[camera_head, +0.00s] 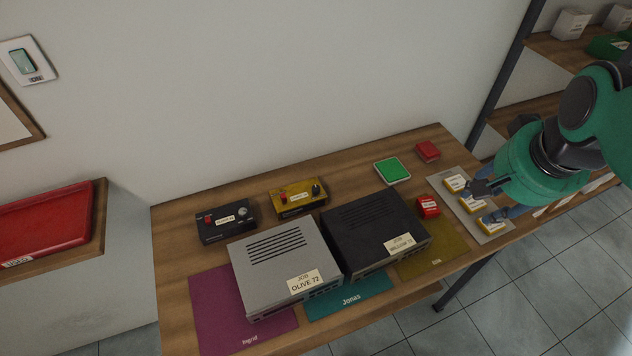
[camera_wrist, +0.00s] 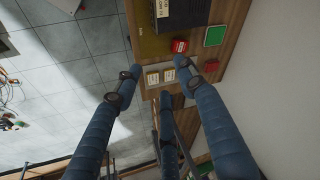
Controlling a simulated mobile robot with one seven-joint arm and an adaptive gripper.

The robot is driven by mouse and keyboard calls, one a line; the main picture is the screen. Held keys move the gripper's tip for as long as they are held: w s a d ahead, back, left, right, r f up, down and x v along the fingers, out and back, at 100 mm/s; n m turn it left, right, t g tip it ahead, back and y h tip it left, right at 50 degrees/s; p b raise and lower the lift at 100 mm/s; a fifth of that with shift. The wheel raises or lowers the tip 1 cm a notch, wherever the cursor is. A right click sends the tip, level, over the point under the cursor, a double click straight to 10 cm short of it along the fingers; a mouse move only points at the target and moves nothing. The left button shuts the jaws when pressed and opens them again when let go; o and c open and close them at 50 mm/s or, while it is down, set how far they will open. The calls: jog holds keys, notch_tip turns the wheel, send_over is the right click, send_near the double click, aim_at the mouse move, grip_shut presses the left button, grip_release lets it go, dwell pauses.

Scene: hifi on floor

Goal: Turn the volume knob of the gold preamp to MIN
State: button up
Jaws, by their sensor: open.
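The gold preamp (camera_head: 298,198) sits at the back of the wooden table in the head view, behind the grey and black boxes. It has a red part at its left and a dark knob (camera_head: 316,190) at its right; the knob's setting is too small to read. My gripper (camera_head: 487,201) is at the table's right end, over a grey tray with yellow-and-white labelled pieces, well apart from the preamp. In the wrist view my gripper (camera_wrist: 157,77) has its blue fingers spread with nothing between them. The gold preamp does not show there.
A black preamp-like unit (camera_head: 226,221) stands left of the gold one. A grey box (camera_head: 272,274) and a black box (camera_head: 362,223) stand in front. A green pad (camera_head: 392,170), a red block (camera_head: 428,206) and another red item (camera_head: 428,150) lie to the right.

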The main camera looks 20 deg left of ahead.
jog(key=w+a+g+p, duration=0.1)
jog(key=w+a+p, duration=0.1)
jog(key=w+a, duration=0.65)
jog(key=m+g+p, duration=0.3)
jog(key=p, duration=0.2)
send_over(316, 187)
notch_tip(316, 187, down, 18)
jog(key=shift+s+f+h, duration=0.1)
jog(key=shift+f+h, duration=0.05)
jog(key=shift+h, duration=0.25)
jog(key=shift+f, duration=0.1)
notch_tip(316, 187, down, 14)
jog(key=shift+r, duration=0.2)
grip_shut()
